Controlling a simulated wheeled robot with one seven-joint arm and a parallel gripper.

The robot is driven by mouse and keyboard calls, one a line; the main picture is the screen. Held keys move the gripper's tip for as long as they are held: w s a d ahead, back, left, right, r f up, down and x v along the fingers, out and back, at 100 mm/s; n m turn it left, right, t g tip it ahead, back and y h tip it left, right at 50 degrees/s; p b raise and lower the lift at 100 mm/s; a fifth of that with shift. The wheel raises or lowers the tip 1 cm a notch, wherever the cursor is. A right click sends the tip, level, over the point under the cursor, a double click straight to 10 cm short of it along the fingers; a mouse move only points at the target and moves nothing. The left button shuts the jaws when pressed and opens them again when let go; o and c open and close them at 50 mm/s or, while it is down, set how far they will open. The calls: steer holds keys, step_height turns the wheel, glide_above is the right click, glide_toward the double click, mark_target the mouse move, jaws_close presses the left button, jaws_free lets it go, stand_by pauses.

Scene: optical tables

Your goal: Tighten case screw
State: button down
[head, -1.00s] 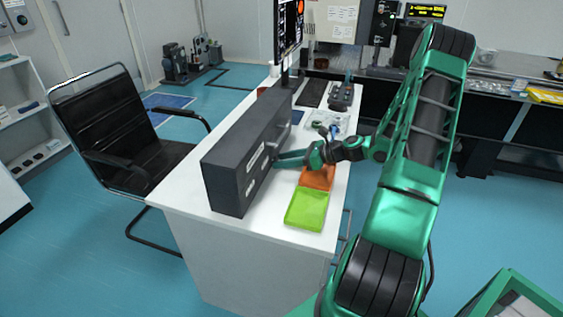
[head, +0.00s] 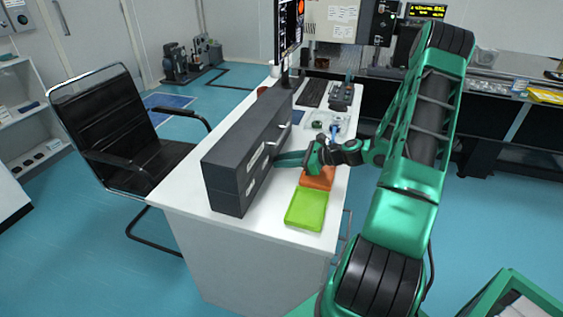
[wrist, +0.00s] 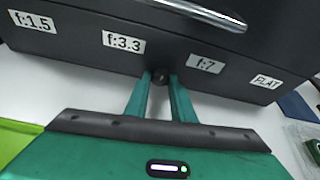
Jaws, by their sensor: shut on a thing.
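The case is a long dark grey box (head: 228,172) standing on the white desk. In the wrist view its front face (wrist: 75,46) carries white labels reading f:1.5, f:3.3, f:7 and FLAT. A small round black screw head (wrist: 160,76) sits at the lower part of this face, between the f:3.3 and f:7 labels. My gripper (wrist: 160,88) is shut on the screw, with one green finger on each side of it. In the head view my gripper (head: 279,160) reaches the case's front from the right. The screw is too small to make out there.
An orange tray (head: 318,180) and a lime green tray (head: 306,210) lie on the desk (head: 190,210) just in front of the case. A silver handle (wrist: 205,14) sticks out above the screw. A keyboard (head: 313,93) and a monitor stand behind. A black chair (head: 110,130) is at left.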

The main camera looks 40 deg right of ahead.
stand_by(0.3)
steer(key=c, duration=1.5)
jaws_free()
steer(key=v, duration=1)
steer(key=shift+s+d+r, duration=0.15)
steer(key=shift+s+d, duration=0.05)
steer(key=shift+s, duration=0.1)
steer(key=shift+a, duration=0.1)
